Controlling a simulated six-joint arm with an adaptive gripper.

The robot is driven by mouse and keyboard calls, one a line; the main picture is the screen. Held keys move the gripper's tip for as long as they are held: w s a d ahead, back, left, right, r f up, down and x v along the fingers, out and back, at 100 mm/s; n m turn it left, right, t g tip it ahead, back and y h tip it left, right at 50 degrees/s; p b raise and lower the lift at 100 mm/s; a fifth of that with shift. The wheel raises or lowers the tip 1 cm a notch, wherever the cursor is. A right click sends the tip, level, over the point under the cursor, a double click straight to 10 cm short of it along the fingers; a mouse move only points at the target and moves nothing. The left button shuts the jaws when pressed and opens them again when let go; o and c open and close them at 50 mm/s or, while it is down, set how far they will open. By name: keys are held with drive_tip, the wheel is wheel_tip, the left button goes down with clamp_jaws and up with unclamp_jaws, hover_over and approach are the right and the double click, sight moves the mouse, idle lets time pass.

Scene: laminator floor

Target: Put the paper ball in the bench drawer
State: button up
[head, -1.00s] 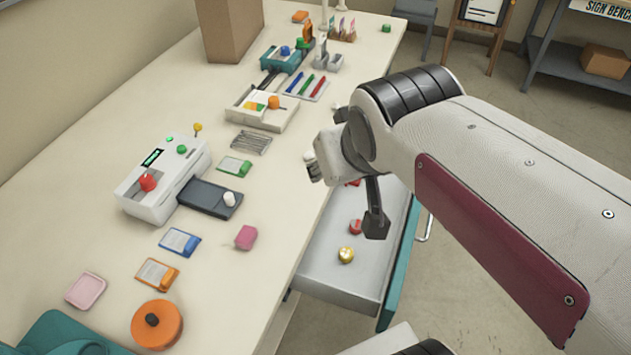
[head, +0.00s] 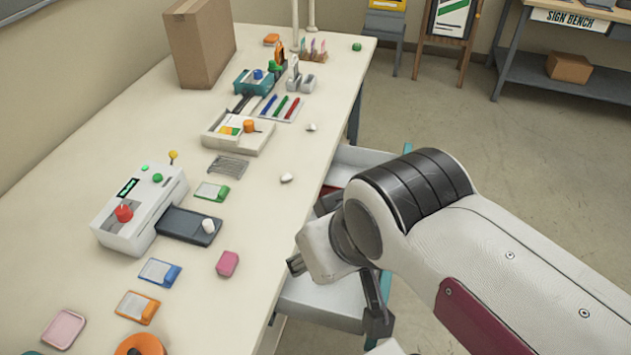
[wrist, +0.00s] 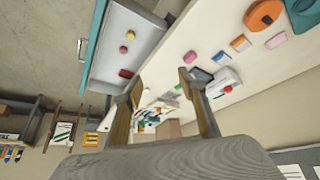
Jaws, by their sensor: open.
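The bench drawer (head: 318,305) is pulled out under the bench's right edge, and my arm hides part of it. In the wrist view the drawer (wrist: 108,68) holds a yellow ball and red pieces. Small white lumps lie on the bench, one (head: 287,178) near the right edge and one (head: 311,127) farther back. A third white piece (head: 208,225) rests on the dark tray of the white machine. I cannot tell which is the paper ball. My gripper (wrist: 160,85) is open, with nothing between its fingers, and in the head view it overlaps the drawer.
The white machine (head: 112,222) stands left on the bench (head: 190,310). Pads, a pink block (head: 228,263) and an orange disc (head: 140,345) lie nearer. A tray (head: 238,140), pens and a cardboard box (head: 200,45) are farther back. The bench's right strip is mostly clear.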

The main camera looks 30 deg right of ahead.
drive_tip(key=shift+d, duration=0.1)
